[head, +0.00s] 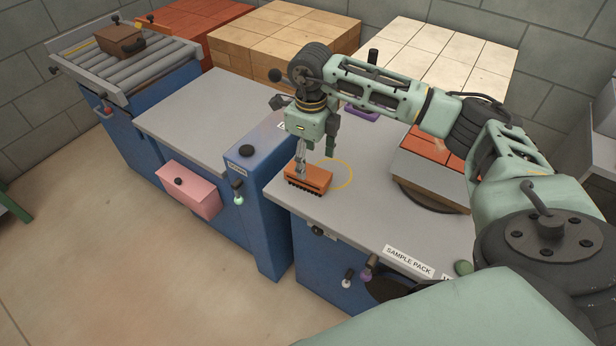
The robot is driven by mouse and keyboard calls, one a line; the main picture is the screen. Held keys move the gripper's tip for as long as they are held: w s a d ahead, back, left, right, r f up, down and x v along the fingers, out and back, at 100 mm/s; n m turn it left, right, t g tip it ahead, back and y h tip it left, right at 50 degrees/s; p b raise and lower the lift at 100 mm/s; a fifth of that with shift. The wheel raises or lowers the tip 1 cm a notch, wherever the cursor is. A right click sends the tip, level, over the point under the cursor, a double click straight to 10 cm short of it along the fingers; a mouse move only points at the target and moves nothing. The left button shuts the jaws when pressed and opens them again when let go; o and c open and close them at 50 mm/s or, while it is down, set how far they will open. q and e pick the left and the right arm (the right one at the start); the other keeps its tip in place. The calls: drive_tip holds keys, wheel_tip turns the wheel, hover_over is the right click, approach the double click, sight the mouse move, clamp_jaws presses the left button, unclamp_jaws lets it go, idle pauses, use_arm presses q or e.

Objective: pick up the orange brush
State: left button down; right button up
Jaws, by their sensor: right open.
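The orange brush (308,179) lies on the grey top of the right-hand table (358,220), dark bristles down, beside a yellow ring (351,179) marked on that surface. A short metal piece stands up from its top. My right gripper (316,160) points down over the brush. Its fingers are apart, one beside the metal piece and one further right and behind. I cannot tell whether a finger touches the brush. My left gripper is not in view.
A turntable with orange bricks (428,143) stands right of the brush. A blue cabinet (258,185) rises on the left. A purple item (362,113) lies behind the gripper. Free table top lies in front of the brush.

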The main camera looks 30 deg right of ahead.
sight(308, 171)
drive_tip(key=f, duration=0.2)
drive_tip(key=f+p, duration=0.1)
drive_tip(key=f, duration=0.3)
drive_tip(key=shift+w+a+f, duration=0.25)
drive_tip(key=shift+w+f, duration=0.05)
drive_tip(key=shift+f, duration=0.1)
drive_tip(key=c, duration=1.3)
drive_tip(key=shift+r, duration=0.15)
drive_tip(key=shift+c, duration=0.2)
drive_tip(key=shift+r, duration=0.3)
drive_tip(key=r, duration=0.3)
drive_tip(key=shift+s+d+r+b, duration=0.1)
drive_tip(key=shift+d+r+b, duration=0.15)
drive_tip(key=shift+b, duration=0.15)
drive_tip(key=s+d+r+b, duration=0.2)
drive_tip(key=s+d+r, duration=0.4)
drive_tip(key=s+d, duration=0.1)
drive_tip(key=shift+s+r, duration=0.35)
drive_tip(key=shift+s, duration=0.55)
